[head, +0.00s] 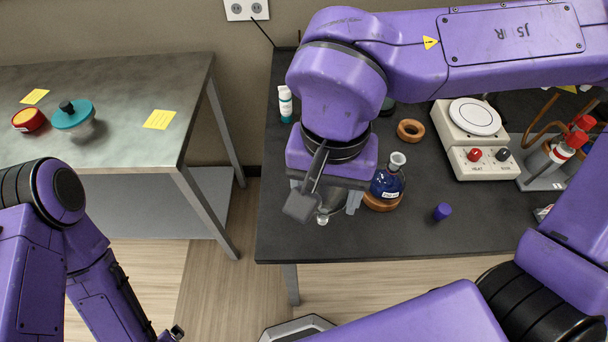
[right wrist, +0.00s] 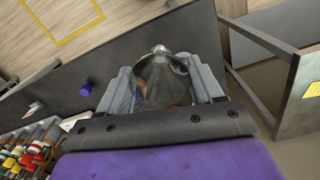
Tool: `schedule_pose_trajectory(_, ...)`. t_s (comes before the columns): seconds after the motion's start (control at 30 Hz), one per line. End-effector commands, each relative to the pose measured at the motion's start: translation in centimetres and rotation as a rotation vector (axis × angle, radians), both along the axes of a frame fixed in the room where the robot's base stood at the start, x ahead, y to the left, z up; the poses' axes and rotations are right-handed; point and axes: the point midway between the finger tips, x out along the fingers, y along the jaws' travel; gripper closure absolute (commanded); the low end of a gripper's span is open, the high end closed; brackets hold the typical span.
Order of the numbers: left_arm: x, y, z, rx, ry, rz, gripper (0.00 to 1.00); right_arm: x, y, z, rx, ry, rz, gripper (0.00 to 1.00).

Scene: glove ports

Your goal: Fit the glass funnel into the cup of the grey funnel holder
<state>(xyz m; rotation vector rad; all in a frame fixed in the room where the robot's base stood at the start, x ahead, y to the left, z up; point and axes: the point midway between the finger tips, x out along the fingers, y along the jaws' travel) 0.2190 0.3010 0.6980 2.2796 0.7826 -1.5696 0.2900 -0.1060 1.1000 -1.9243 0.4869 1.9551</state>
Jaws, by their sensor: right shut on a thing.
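My right gripper (head: 338,198) is shut on the clear glass funnel (head: 332,208), held over the dark table near its front edge. In the right wrist view the funnel (right wrist: 160,82) sits between the two grey fingers (right wrist: 158,66), its narrow end pointing away from the camera. I cannot make out the grey funnel holder in either view; my right arm covers part of the table. My left arm shows at the lower left of the head view, but its fingers are out of frame.
A blue flask (head: 387,184) on a cork ring stands just right of the right gripper. A purple cap (head: 442,211), an empty cork ring (head: 410,130), a white hotplate (head: 472,122) and a white bottle (head: 285,103) are on the dark table (head: 480,232). A gap separates it from the left table (head: 150,75).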

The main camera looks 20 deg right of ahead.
Motion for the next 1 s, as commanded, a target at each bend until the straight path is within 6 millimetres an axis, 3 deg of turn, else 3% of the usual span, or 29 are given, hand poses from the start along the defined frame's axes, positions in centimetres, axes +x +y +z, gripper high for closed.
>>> schedule_pose_trajectory(0.2, 0.0, 0.0, 1.6, 0.0, 0.0, 0.0, 0.0, 6.6, -0.6, -2.8, -0.003, 0.006, -0.002, 0.64)
schedule_pose_trajectory(0.4, 0.0, 0.0, 1.8, 0.0, 0.0, 0.0, 0.0, 9.6, -0.8, -6.9, -0.002, 0.005, 0.001, 0.64)
schedule_pose_trajectory(0.6, 0.0, 0.0, 2.0, 0.0, 0.0, 0.0, 0.0, 11.1, -1.0, -9.4, -0.002, 0.005, 0.002, 0.64)
schedule_pose_trajectory(0.73, 0.0, 0.0, 1.9, 0.0, 0.0, 0.0, 0.0, 11.0, -1.0, -11.4, -0.002, 0.002, 0.002, 0.64)
schedule_pose_trajectory(1.0, 0.0, 0.0, 1.9, 0.001, -0.001, 0.0, 0.0, 11.0, -1.0, -11.7, 0.001, 0.001, 0.002, 0.64)
